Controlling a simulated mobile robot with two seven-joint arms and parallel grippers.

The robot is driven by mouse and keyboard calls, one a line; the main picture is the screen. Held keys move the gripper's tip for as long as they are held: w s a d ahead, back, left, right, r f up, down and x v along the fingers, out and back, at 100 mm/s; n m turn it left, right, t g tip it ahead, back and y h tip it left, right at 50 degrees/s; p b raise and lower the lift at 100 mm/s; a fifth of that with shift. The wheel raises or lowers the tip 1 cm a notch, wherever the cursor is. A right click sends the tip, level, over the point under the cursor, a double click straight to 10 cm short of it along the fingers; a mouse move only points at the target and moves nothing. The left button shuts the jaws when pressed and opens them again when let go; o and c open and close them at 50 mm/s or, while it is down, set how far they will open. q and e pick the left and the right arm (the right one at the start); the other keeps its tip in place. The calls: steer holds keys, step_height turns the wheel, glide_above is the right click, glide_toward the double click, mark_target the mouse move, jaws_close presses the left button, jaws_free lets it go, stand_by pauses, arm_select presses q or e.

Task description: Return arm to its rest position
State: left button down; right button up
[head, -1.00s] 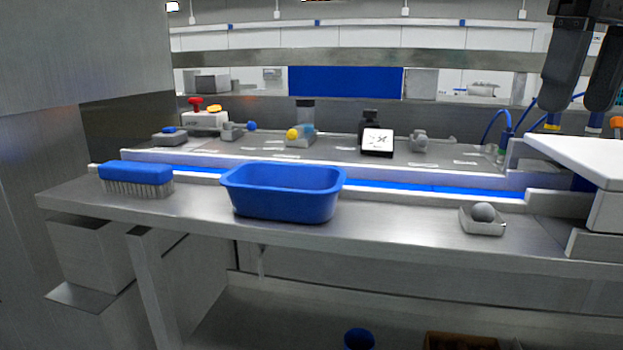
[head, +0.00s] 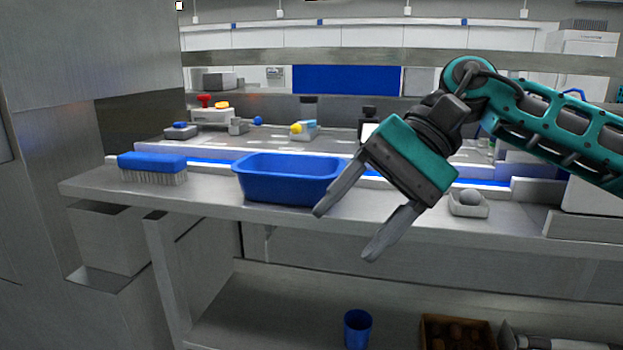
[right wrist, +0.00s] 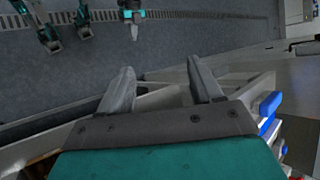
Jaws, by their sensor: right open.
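My right gripper (head: 344,238) is in the head view, its arm coming in from the right. Its two fingers are apart and point down and left, with nothing between them. It appears in front of the bench, just right of the blue tub (head: 285,180) and partly overlapping it in the picture. In the right wrist view the two fingers (right wrist: 158,88) are also spread and empty, over grey floor. My left gripper is not clearly in view.
A steel bench (head: 215,207) carries a blue brush (head: 152,163) at left and a small dish (head: 469,210) with a grey ball (head: 470,196) at right. A blue cup (head: 358,329) and a brown box (head: 455,333) stand on the lower shelf.

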steer(key=s+a+f+m+y, duration=0.1)
steer(key=a+f+m+y, duration=0.2)
steer(key=a+m+y, duration=0.85)
steer(key=w+d+f+n+t+h, duration=0.2)
steer(key=d+f+n+t, duration=0.35)
steer(key=n, duration=0.55)
steer(key=w+d+f+n+t+h, duration=0.25)
steer(key=f+n+t, duration=0.35)
steer(key=n+t, duration=0.4)
steer(key=w+d+f+n+t+h, duration=0.1)
steer(key=d+f+n+t+h, duration=0.15)
steer(key=f+n+t, duration=0.65)
steer(key=s+d+f+m+g+h, duration=0.5)
steer(key=s+d+f+m, duration=0.2)
steer(key=f, duration=0.4)
steer(key=s+d+f+m+g+h, duration=0.5)
steer(key=s+d+f+m+h, duration=0.1)
steer(key=s+f, duration=0.3)
steer(key=shift+d+f+m, duration=0.4)
steer(key=shift+f+m, duration=0.45)
steer(key=shift+f, duration=0.05)
steer(key=shift+w, duration=0.1)
steer(key=shift+c, duration=0.3)
